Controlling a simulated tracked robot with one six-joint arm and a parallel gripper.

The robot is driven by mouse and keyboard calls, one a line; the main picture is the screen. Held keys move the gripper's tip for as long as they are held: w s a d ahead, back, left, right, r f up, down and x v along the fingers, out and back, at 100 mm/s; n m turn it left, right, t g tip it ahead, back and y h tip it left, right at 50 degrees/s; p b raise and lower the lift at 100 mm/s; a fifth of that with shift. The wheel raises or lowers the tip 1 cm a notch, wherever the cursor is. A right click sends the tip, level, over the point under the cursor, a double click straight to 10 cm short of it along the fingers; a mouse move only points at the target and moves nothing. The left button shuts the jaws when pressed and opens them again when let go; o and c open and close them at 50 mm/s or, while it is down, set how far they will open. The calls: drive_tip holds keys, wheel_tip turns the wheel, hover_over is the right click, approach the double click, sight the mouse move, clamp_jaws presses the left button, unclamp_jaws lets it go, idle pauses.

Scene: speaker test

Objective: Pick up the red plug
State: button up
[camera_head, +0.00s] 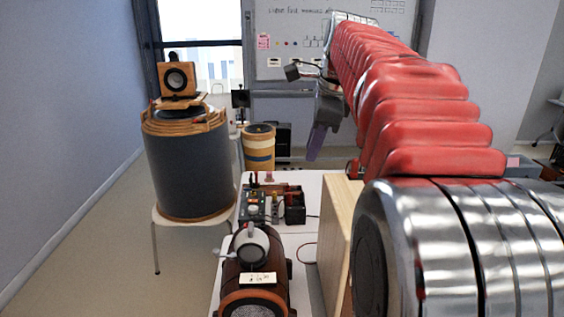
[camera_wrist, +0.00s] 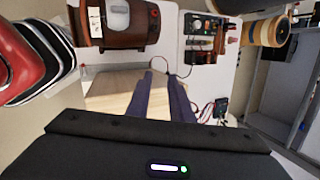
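Small red tips (camera_head: 269,176) stand at the back of a dark device with knobs (camera_head: 253,208) on the white table. They are too small for me to tell which is the red plug. The same device (camera_wrist: 203,27) shows at the upper right of the wrist view, with red parts on it. My gripper (camera_head: 314,155) hangs in the air above and behind the device in the head view. In the wrist view its two dark purple fingers (camera_wrist: 163,76) are apart, with nothing between them, over a pale wooden surface.
A brown wooden cylinder speaker (camera_head: 255,285) stands at the table's front. A wooden box (camera_head: 340,230) stands at its right, below my arm. A large dark drum (camera_head: 188,170) bears a small speaker (camera_head: 178,80) on the left. Thin cables (camera_wrist: 186,69) lie on the white table (camera_head: 300,262).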

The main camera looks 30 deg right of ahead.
drive_tip(key=d+r+m, duration=0.2)
drive_tip(key=d+m, duration=0.4)
drive_tip(key=d, duration=0.3)
drive_tip(key=m, duration=0.6)
approach(355, 160)
wheel_tip(355, 160, up, 3)
drive_tip(key=shift+s+d+r, duration=0.1)
drive_tip(key=shift+s+d, duration=0.25)
drive_tip(key=x, duration=0.8)
drive_tip(key=shift+f, duration=0.3)
drive_tip(key=shift+w, duration=0.1)
drive_tip(key=shift+x, duration=2.6)
drive_tip(key=shift+a, duration=0.1)
